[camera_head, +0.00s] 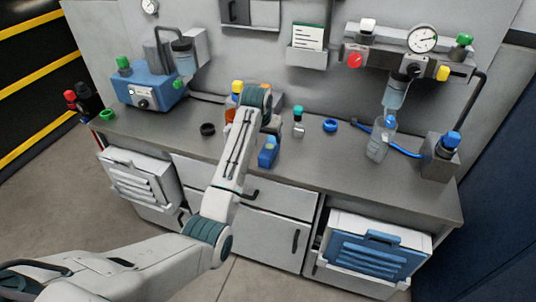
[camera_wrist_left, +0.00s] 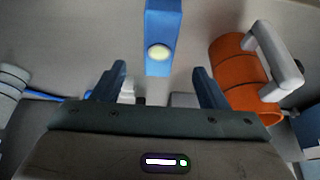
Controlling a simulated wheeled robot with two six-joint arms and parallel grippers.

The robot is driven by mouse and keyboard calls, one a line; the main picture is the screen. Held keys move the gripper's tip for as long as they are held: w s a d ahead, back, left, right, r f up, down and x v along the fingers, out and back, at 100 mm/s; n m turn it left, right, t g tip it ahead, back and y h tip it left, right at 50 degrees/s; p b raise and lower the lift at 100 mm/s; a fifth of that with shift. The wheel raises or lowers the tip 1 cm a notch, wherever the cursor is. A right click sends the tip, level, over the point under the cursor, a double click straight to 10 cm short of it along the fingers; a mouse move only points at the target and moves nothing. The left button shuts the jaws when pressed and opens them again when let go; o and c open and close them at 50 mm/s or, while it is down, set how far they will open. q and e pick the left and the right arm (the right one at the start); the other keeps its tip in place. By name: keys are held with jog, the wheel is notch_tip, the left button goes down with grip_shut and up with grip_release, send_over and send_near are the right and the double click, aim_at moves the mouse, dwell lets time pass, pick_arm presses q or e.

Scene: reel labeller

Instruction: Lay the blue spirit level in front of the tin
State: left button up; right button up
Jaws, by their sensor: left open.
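The blue spirit level (camera_head: 267,153) lies on the grey bench in the head view, just in front of my left gripper (camera_head: 271,127). In the left wrist view the level (camera_wrist_left: 161,25) shows a pale round vial and lies beyond the fingertips, in line with the gap between them. My left gripper (camera_wrist_left: 159,75) is open and nothing is between its fingers. An orange cylinder with a grey handle (camera_wrist_left: 236,68), possibly the tin, lies to the right of the level in that view. In the head view my arm mostly hides an orange thing (camera_head: 231,112). My right gripper is out of view.
A black ring (camera_head: 208,129) lies left of my forearm. A small green-capped bottle (camera_head: 298,124) and a blue ring (camera_head: 330,125) stand to the right. A clear bottle (camera_head: 379,145) and blue hose are farther right. The bench front right of the level is clear.

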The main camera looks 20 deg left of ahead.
aim_at(269, 147)
pick_arm(q)
jog(key=x, duration=0.4)
jog(key=shift+w+f+p, duration=0.1)
jog(key=shift+p, duration=0.2)
jog(key=shift+w+f, duration=0.1)
jog(key=shift+f, duration=0.25)
jog(key=p+x, duration=0.2)
jog(key=x, duration=0.3)
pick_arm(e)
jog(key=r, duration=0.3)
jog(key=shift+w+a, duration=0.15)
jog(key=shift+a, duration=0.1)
pick_arm(q)
jog(key=c, duration=1.3)
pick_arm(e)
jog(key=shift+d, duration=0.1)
pick_arm(q)
jog(key=shift+r, duration=0.1)
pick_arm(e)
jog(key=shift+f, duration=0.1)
